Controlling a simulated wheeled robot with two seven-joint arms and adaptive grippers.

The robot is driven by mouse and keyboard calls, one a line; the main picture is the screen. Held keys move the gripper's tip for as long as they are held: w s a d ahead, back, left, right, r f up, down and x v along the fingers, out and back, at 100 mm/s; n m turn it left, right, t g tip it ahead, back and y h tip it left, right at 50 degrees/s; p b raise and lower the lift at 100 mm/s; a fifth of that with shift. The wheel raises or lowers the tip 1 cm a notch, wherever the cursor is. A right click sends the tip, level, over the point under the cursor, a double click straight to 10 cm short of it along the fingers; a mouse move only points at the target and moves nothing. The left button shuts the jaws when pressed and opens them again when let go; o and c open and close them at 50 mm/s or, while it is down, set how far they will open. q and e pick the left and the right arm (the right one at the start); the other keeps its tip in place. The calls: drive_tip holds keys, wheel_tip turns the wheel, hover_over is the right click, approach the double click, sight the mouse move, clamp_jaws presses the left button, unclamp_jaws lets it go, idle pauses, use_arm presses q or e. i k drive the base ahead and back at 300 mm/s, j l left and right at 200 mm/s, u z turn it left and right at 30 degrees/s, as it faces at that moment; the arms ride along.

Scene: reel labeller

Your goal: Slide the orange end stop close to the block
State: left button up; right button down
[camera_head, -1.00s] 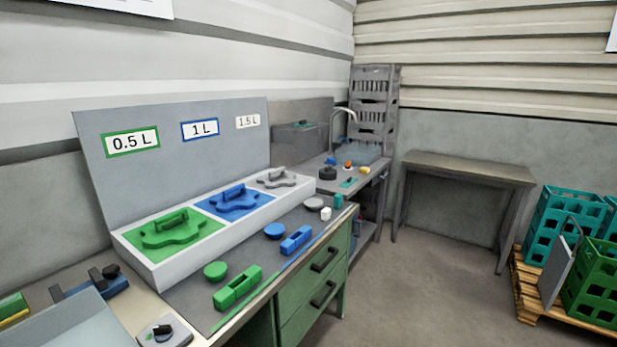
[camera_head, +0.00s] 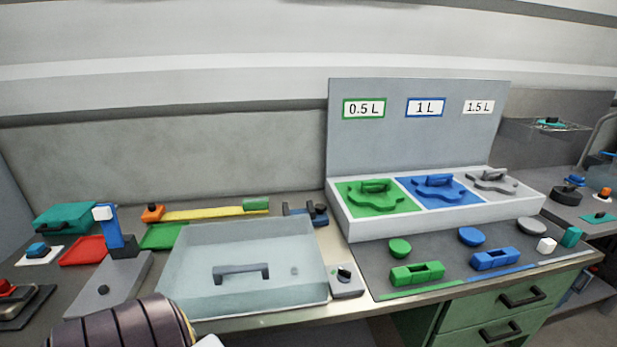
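The orange end stop (camera_head: 152,214) has a dark knob on top. It sits at the left end of a flat yellow bar (camera_head: 208,213) at the back of the bench. A green block (camera_head: 256,204) stands at the bar's right end. The end stop and the block are well apart, with most of the bar's length bare between them. Neither of my grippers is in view.
A clear, pale box with a dark handle (camera_head: 241,273) stands in front of the bar. A blue post (camera_head: 110,229) stands left of the end stop. Red (camera_head: 83,251) and green (camera_head: 164,237) plates lie close by. The labelled shape board (camera_head: 352,224) is at right.

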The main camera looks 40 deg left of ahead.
sight(154, 213)
drive_tip(key=u, duration=2.65)
drive_tip(key=k+j+z, duration=0.2)
drive_tip(key=j, duration=0.15)
drive_tip(key=j+z, duration=0.25)
drive_tip(key=k+j, duration=0.05)
drive_tip(key=j, duration=0.05)
